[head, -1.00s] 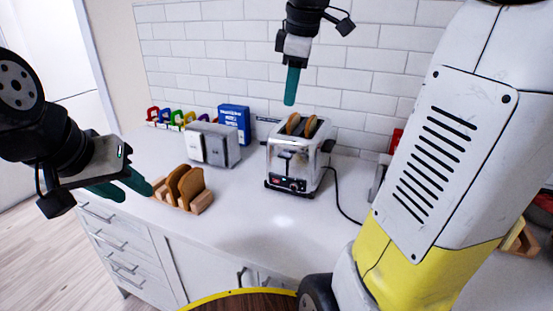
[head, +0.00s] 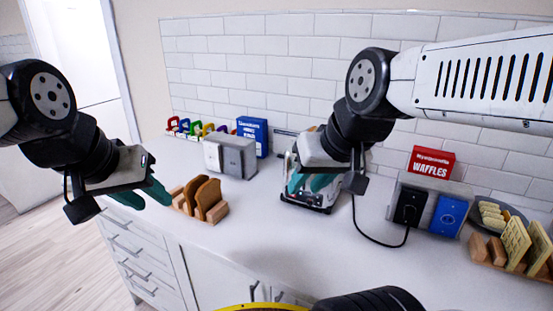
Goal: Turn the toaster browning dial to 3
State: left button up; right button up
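The chrome toaster (head: 310,201) stands on the counter near the tiled wall, mostly covered by my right gripper and wrist. Only its lower front and left edge show clearly. The browning dial on its front is hidden, so its setting cannot be read. My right gripper (head: 308,184) is right at the toaster's front, with two teal fingers apart. Whether they touch the dial cannot be told. My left gripper (head: 145,196) is open and empty, left of the toast rack and well away from the toaster.
A wooden rack (head: 221,212) with toast slices stands left of the toaster, before a grey appliance (head: 238,158) and a blue box (head: 252,136). Right of it are a black-and-blue two-slot unit (head: 410,207), a red waffles box (head: 431,163) and a plate (head: 507,211). The front counter is clear.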

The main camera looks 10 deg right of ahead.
aim_at(310, 200)
jog(key=z, duration=0.8)
